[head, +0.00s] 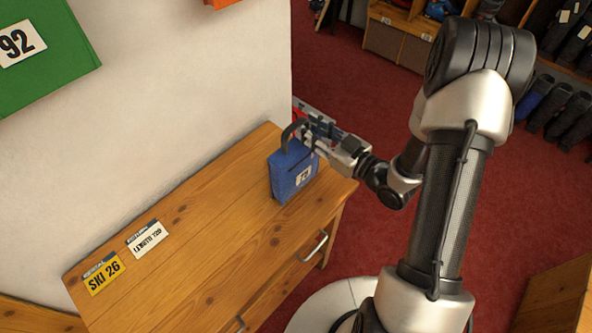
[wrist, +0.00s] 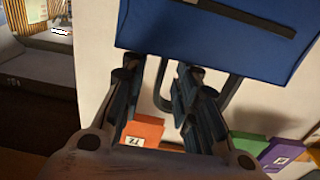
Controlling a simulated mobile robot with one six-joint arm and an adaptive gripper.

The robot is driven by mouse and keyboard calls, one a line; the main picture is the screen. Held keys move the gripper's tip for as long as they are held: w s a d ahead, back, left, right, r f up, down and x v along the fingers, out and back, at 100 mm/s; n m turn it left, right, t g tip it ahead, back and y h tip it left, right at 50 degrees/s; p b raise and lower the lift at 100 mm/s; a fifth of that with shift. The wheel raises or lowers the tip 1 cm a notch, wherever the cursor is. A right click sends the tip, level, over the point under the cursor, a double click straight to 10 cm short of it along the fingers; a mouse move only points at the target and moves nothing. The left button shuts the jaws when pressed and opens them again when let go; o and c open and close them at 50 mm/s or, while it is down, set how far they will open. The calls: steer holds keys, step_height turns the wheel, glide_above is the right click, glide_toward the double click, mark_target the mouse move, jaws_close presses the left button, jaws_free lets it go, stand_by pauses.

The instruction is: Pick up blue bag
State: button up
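The blue bag (head: 293,170) stands upright near the right end of the wooden bench, with a white label on its front. Its dark looped handle (head: 287,135) rises from the top. My gripper (head: 312,137) is at handle height, just above the bag's right side. In the wrist view the blue bag (wrist: 215,30) fills the top, inverted, with its handle (wrist: 157,98) hanging down. My gripper (wrist: 160,75) is open there, with a gap between its fingers. One side of the handle shows in that gap; the right finger hides part of the loop.
A yellow tag (head: 104,277) and a white tag (head: 148,239) lie on the bench's left. A white wall (head: 190,90) with a green panel (head: 40,50) rises behind. Red carpet (head: 350,75) lies beyond the bench. An orange item (wrist: 143,132) shows in the wrist view.

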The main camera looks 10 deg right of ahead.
steer(key=shift+x, duration=0.8)
